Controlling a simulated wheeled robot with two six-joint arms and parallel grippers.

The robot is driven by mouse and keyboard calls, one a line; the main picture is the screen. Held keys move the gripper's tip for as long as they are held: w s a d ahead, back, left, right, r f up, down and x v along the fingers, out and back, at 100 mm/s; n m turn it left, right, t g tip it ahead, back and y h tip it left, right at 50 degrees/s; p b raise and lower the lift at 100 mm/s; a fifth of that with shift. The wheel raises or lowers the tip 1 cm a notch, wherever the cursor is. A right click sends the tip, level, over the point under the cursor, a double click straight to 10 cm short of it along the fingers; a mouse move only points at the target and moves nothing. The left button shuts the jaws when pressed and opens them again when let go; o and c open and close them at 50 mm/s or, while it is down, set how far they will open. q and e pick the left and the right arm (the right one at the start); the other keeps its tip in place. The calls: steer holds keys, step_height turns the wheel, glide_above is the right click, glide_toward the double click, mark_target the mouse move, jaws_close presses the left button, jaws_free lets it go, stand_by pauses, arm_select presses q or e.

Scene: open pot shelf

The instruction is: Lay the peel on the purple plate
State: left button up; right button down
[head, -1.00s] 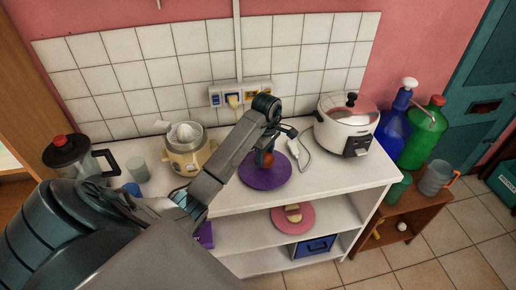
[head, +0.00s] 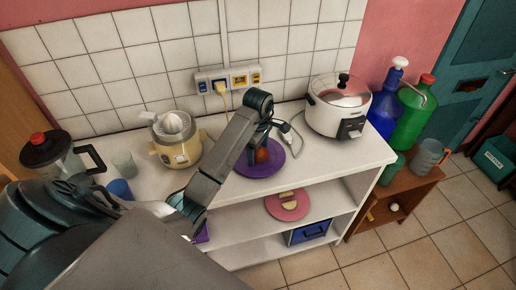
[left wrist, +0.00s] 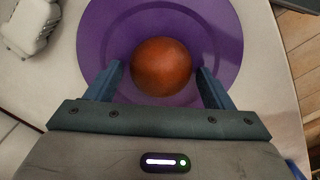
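The purple plate (head: 238,168) lies on the white counter top, and its rim also shows in the left wrist view (left wrist: 100,40). A round orange-brown fruit or ball (left wrist: 165,66) is over the plate's middle; it also shows in the head view (head: 262,155). My left gripper (left wrist: 160,72) has its fingers apart, one on each side of the ball. A thin gap seems to show at the left finger. In the head view my left gripper (head: 262,148) points down over the plate. I cannot make out a thing that is clearly a peel. My right gripper is out of view.
A rice cooker (head: 335,115) stands right of the plate, a juicer (head: 172,140) left. A white cord piece (head: 297,138) lies behind the plate. On the shelf below, a pink plate (head: 275,208) holds pale pieces (head: 288,201). A blender (head: 60,160) and cups stand far left.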

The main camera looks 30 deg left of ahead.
arm_select(q)
step_height(320, 180, up, 12)
steer(key=p, duration=1.1)
steer(key=shift+r, duration=0.25)
